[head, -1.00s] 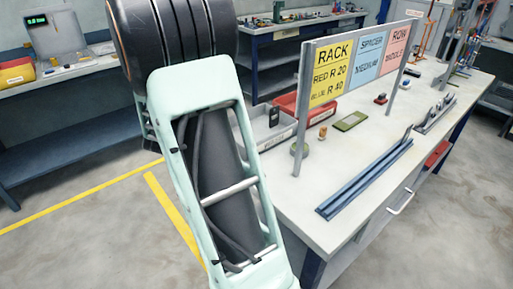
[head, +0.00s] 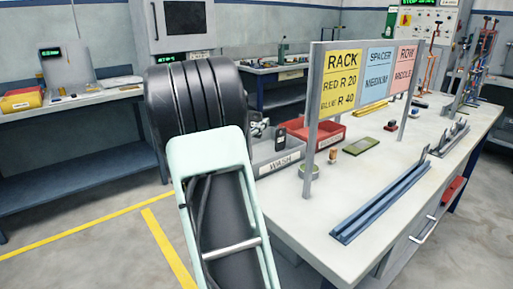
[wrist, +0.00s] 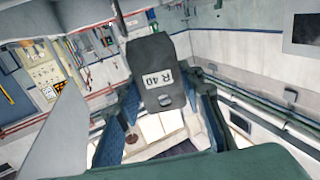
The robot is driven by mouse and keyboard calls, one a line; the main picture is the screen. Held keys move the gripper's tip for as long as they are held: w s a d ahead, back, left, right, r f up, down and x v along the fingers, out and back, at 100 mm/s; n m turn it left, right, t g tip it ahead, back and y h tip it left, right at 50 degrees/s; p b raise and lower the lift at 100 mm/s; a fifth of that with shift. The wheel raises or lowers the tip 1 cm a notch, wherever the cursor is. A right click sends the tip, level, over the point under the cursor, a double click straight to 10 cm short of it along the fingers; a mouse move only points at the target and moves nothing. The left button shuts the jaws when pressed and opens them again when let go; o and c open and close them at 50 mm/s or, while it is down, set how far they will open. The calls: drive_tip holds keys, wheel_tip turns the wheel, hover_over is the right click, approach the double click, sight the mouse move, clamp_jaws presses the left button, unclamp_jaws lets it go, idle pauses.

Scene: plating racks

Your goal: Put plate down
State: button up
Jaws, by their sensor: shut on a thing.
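In the wrist view a dark grey plate (wrist: 163,62) with a white "R 40" label sits ahead of my gripper (wrist: 166,100). The gripper's blue fingers stand on either side of the plate and are shut on it. The plate appears lifted, with pale surfaces showing below and beyond it. A flat light grey piece (wrist: 50,130) fills the left foreground; I cannot tell what it is. In the head view my arm hides the gripper and the plate.
A white bench (head: 330,207) stands at right, with a blue rail (head: 382,202), a sign (head: 342,82) reading "BLUE R 40", a grey WASH bin (head: 277,160) and a red bin (head: 322,134). Bare bench top lies between sign and rail. Floor at left is clear.

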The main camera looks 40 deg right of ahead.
wheel_tip(320, 180, down, 5)
drive_tip(key=shift+f+b, duration=0.15)
drive_tip(key=shift+b, duration=0.45)
drive_tip(key=shift+s+a+f+b, duration=0.15)
drive_tip(key=shift+f+b, duration=0.25)
drive_tip(key=shift+f, duration=0.25)
drive_tip(key=o, duration=1.3)
drive_tip(key=shift+f, duration=0.2)
drive_tip(key=shift+r, duration=0.3)
drive_tip(key=v, duration=0.4)
drive_tip(key=r+p+v, duration=0.1)
drive_tip(key=v, duration=0.3)
drive_tip(key=p+v, duration=0.1)
drive_tip(key=v, duration=0.2)
drive_tip(key=shift+a+r, duration=0.2)
drive_tip(key=shift+a, duration=0.2)
